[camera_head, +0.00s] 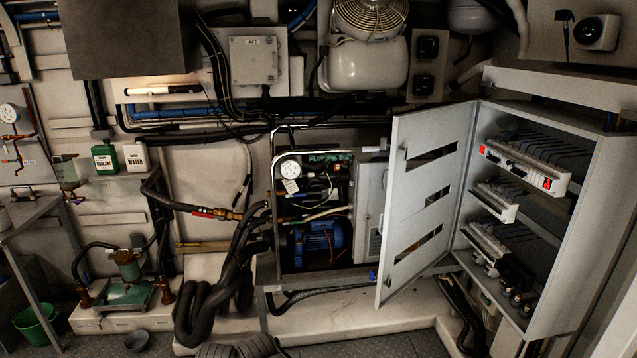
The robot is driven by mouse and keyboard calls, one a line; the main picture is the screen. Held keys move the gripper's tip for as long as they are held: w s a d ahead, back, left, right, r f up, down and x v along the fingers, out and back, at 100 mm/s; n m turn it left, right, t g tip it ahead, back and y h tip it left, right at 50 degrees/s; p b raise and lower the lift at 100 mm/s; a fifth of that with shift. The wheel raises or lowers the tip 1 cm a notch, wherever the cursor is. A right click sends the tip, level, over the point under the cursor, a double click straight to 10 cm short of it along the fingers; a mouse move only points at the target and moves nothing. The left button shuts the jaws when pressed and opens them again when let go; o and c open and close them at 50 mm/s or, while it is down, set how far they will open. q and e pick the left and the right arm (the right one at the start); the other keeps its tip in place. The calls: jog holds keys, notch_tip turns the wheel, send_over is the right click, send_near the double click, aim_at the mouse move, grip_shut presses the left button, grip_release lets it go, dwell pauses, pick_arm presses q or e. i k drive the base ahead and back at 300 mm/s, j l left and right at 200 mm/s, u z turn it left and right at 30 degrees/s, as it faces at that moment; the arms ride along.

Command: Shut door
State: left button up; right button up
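A grey cabinet door (402,205) with three slots in it stands wide open. It is hinged at its right edge on a tall grey electrical cabinet (588,215) at the right. The door swings out to the left of the cabinet's opening, and its free edge points toward me. Inside the cabinet several rows of breakers and terminals (520,168) are exposed, with red lights on the top row. Neither of my grippers shows in the head view.
Left of the door stands an open-framed chiller with a blue motor (315,243) and a gauge. Thick black hoses (215,300) hang beside it. A pale plinth (345,316) runs below. A small green pump (127,285) and green bucket (38,325) are at the left.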

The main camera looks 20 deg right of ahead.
aim_at(407, 219)
jog(key=i+z, duration=0.3)
jog(key=i, duration=0.15)
jog(key=i+j+z, duration=0.25)
jog(key=i, duration=0.15)
jog(key=i+j+z, duration=0.55)
jog(key=z, duration=0.15)
jog(key=i+j+z, duration=0.55)
jog(key=j+z, duration=0.15)
jog(key=z, duration=0.15)
jog(key=i+j+z, duration=0.15)
jog(key=j+z, duration=0.55)
jog(key=j, duration=0.5)
jog(key=i, duration=0.05)
